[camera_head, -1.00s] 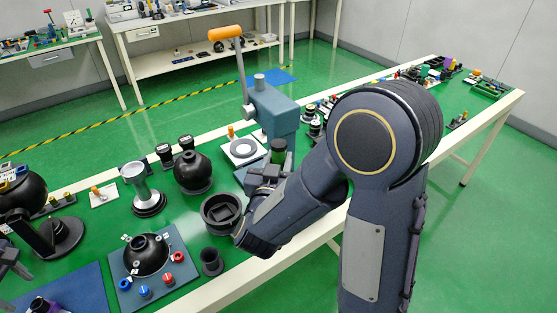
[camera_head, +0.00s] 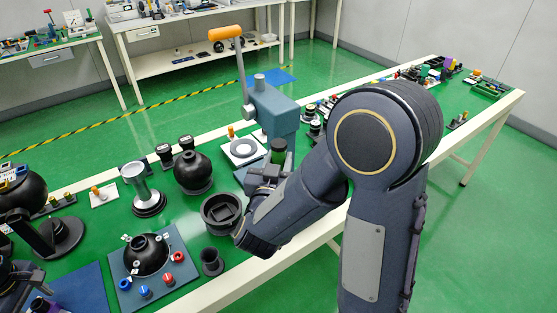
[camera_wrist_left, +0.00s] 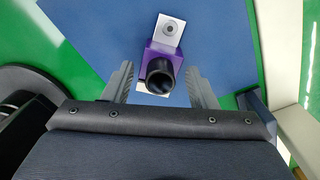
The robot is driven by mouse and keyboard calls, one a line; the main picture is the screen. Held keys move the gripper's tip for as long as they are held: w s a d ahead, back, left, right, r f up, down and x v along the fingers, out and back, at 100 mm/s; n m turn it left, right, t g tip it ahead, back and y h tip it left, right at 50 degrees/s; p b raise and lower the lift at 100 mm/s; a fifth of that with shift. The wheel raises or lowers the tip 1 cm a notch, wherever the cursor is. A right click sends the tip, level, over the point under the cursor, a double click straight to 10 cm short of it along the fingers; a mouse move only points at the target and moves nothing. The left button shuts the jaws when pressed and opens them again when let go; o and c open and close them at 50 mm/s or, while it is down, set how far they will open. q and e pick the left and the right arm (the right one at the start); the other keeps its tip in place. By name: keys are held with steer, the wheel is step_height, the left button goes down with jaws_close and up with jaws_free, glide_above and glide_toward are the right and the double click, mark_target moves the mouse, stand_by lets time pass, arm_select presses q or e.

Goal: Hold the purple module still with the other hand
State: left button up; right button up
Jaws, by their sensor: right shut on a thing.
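The purple module (camera_wrist_left: 165,52) lies on the blue mat in the left wrist view, with a black round tube (camera_wrist_left: 160,77) and a white plate with a grey ring on it. My left gripper (camera_wrist_left: 161,85) is open, with one finger on each side of the module and visible gaps between. In the head view the left gripper is at the lower left corner, and the module is mostly hidden or cut off there. My right gripper (camera_head: 268,174) is shut on a dark green-topped cylinder (camera_head: 278,150) beside the blue-grey press.
The blue-grey press (camera_head: 272,108) with an orange-handled lever stands behind the right gripper. A blue board (camera_head: 172,262) with a black dome and coloured knobs lies right of the blue mat (camera_head: 88,288). Black spheres and stands crowd the table's left.

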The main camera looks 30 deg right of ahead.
arm_select(q)
steer(key=c, duration=0.9)
steer(key=o, duration=0.9)
step_height(320, 180, up, 12)
